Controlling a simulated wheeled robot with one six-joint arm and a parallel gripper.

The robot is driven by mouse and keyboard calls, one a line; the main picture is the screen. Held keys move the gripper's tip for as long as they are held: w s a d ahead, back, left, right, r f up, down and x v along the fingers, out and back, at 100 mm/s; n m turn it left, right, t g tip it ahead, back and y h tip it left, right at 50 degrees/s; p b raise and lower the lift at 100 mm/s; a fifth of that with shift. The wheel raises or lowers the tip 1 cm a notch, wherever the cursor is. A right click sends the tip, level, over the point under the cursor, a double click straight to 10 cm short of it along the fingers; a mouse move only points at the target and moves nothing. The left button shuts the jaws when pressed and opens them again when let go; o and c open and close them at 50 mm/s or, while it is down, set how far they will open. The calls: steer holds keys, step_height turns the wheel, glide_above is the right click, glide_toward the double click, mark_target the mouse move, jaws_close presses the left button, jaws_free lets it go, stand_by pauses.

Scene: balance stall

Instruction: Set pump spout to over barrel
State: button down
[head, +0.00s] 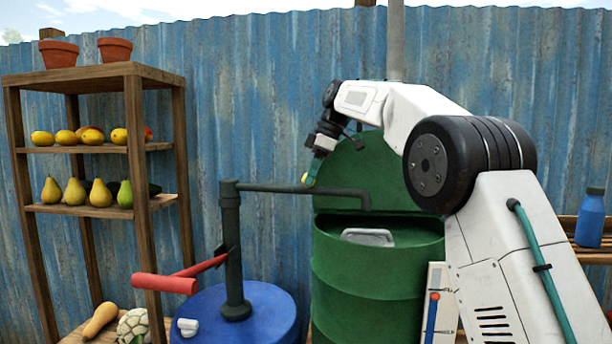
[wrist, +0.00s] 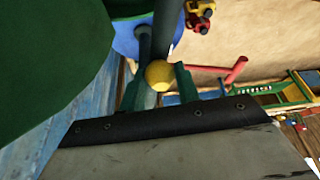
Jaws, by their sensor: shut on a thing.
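The hand pump (head: 233,250) is a dark grey post on a blue drum (head: 262,312), with a red handle (head: 165,284). Its spout (head: 285,189) reaches right, and its bent-down end appears above the open green barrel (head: 370,275) in the head view. My gripper (head: 309,177) is at the middle of the spout. In the wrist view its fingers (wrist: 158,82) are shut on a round yellow knob (wrist: 158,73), with the grey spout (wrist: 170,35) just beyond. The spout's tip is not clear in the wrist view.
A wooden shelf (head: 100,76) with fruit and pots stands at left. The barrel's green lid (head: 345,172) stands up at the back, close to my arm. A blue bottle (head: 590,218) is at far right. A corrugated fence (head: 260,90) closes off the back.

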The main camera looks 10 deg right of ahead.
steer(key=shift+w, duration=0.45)
steer(key=shift+w+d+r+n, duration=0.1)
steer(key=shift+r+n, duration=0.05)
steer(key=shift+n, duration=0.15)
steer(key=c, duration=1)
jaws_free()
steer(key=shift+w, duration=0.1)
steer(key=shift+c, duration=0.2)
steer(key=shift+d, duration=0.2)
steer(key=v, duration=0.7)
steer(key=shift+d+r, duration=0.2)
steer(key=shift+r, duration=0.05)
